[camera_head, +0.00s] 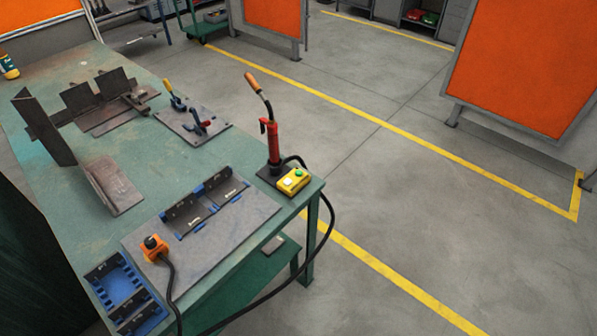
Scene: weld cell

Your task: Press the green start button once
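A green start button (289,180) sits on top of a small yellow control box (293,183), beside a lighter, whitish spot. The box rests at the right corner of the green worktable (140,168), at the foot of a red torch-like tool standing upright in a dark holder. The button's top faces up and nothing covers it. Neither of my grippers is in the picture.
The red torch (272,140) stands close behind the box, with a black cable hanging off the table. Floor to the right is clear.

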